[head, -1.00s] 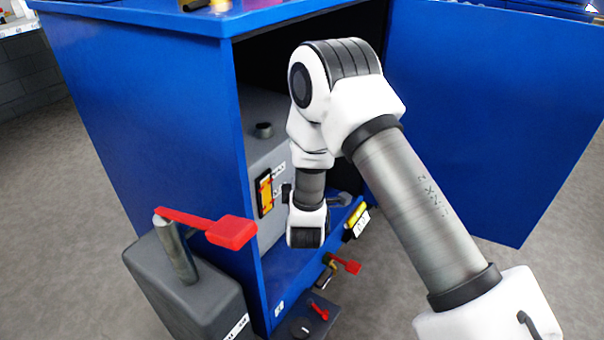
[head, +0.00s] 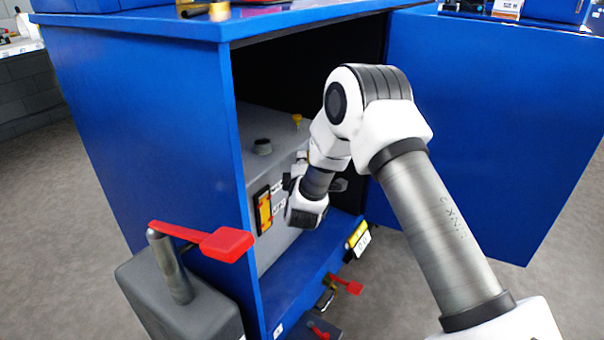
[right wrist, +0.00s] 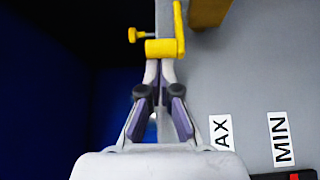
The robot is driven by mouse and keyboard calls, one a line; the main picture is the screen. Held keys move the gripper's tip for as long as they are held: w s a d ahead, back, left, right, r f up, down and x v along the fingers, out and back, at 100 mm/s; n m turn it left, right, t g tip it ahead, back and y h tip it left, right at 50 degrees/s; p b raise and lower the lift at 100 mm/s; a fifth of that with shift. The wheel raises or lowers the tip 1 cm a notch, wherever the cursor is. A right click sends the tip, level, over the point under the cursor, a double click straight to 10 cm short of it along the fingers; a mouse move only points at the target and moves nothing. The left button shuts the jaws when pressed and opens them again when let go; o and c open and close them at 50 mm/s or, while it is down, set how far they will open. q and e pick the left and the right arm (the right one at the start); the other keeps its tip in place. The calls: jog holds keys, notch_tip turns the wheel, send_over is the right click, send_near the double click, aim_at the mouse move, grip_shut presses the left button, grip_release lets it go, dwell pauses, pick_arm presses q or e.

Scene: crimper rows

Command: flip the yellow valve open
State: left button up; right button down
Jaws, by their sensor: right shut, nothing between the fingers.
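The yellow valve (right wrist: 165,46) shows in the right wrist view as a bent lever on the front face of a grey box, near the edge of that face. In the head view my arm hides most of it. My right gripper (right wrist: 160,72) is shut and empty. Its fingertips lie just below the lever's wide end in the right wrist view; I cannot tell whether they touch it. In the head view the right gripper (head: 298,170) is inside the cabinet, mostly hidden by my wrist. My left gripper is out of view.
The grey box (head: 272,138) stands in an open blue cabinet (head: 140,120), with a small yellow knob (head: 297,121) on top. A level gauge (head: 264,210) is on its front. Red levers (head: 226,244) stand outside at the left and below. The blue door (head: 490,120) hangs open at right.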

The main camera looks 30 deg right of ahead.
jog(key=shift+w+d, duration=0.25)
jog(key=shift+w, duration=0.1)
jog(key=shift+s+d+n+t+y+p, duration=0.1)
jog(key=shift+s+n+t+y+p, duration=0.25)
jog(key=shift+p, duration=0.2)
